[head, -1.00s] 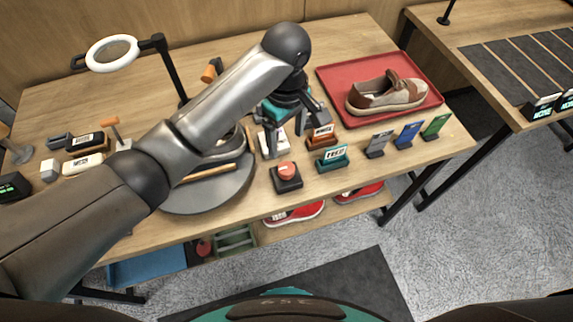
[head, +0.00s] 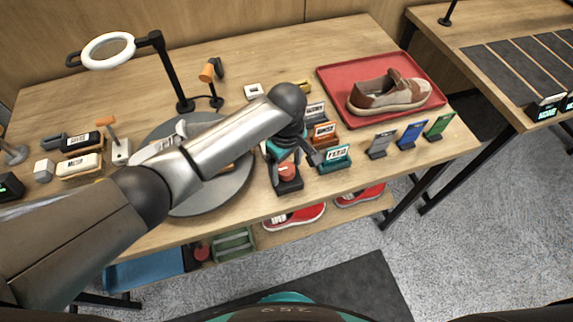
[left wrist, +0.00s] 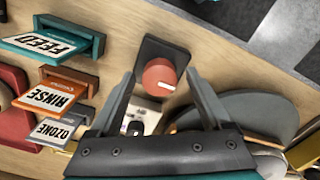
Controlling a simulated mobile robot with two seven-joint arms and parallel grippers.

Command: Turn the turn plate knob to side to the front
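The turn plate knob is a round red-orange dial (head: 288,171) on a black base (head: 289,188), near the table's front edge. In the left wrist view the dial (left wrist: 159,76) carries a white mark pointing right in the picture. My left gripper (head: 292,162) is open, pointing down over the dial. In the left wrist view its fingertips (left wrist: 158,82) stand on either side of the dial, with small gaps showing. The grey round turn plate (head: 222,200) lies left of the knob; my arm hides much of it and what is on it. My right gripper is out of view.
Label holders, including FEED (head: 335,159) and RINSE (head: 324,135), stand close right of the knob. Three coloured cards are further right. A red tray (head: 330,82) holds a brown and beige shoe (head: 388,94). A ring lamp (head: 108,50) stands at the back left.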

